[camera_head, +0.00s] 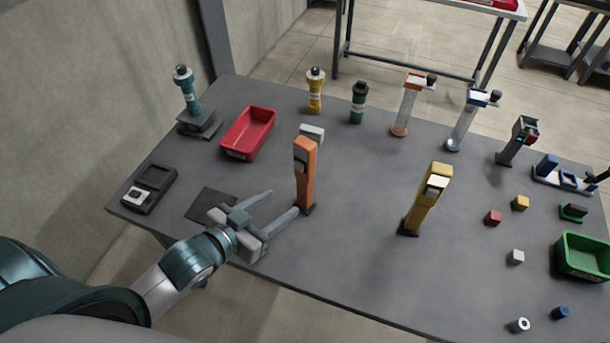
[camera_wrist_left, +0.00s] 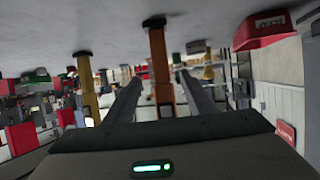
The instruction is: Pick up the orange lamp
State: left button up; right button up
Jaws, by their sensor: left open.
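In the left wrist view, which is upside down, the lamp (camera_wrist_left: 161,70) shows between the two spread fingers. I cannot tell whether either finger touches it. My right gripper is not in view.
A yellow lamp-like post (camera_head: 421,207) stands to the right, with clear table between. A red bin (camera_head: 248,131) is behind left, a dark flat pad (camera_head: 207,203) lies beside the gripper, and a green bin (camera_head: 583,262) is far right. Several bottles and devices line the back.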

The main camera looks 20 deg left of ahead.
aim_at(301, 190)
pick_arm(q)
jog(key=p+x, duration=0.2)
jog(key=x, duration=0.7)
jog(key=shift+w+d+p, duration=0.1)
jog(key=shift+w+p, duration=0.2)
jog(key=shift+w, duration=0.05)
jog(key=shift+w+d+f, duration=0.15)
jog(key=shift+w+f, duration=0.05)
jog(key=shift+w, duration=0.15)
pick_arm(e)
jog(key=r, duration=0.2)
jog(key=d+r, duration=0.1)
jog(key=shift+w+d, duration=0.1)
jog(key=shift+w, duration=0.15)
pick_arm(q)
jog(key=shift+w, duration=0.1)
jog(key=shift+w+d+f+p, duration=0.1)
jog(key=shift+w+d+p, duration=0.1)
jog(key=shift+w+p, duration=0.45)
jog(key=p+x, duration=0.1)
jog(key=x, duration=0.1)
jog(key=shift+w+d+f, duration=0.1)
jog(key=shift+w+f, duration=0.15)
jog(key=shift+w, duration=0.1)
jog(key=shift+w+d+f, duration=0.15)
jog(key=shift+w+f, duration=0.1)
jog(key=shift+w, duration=0.05)
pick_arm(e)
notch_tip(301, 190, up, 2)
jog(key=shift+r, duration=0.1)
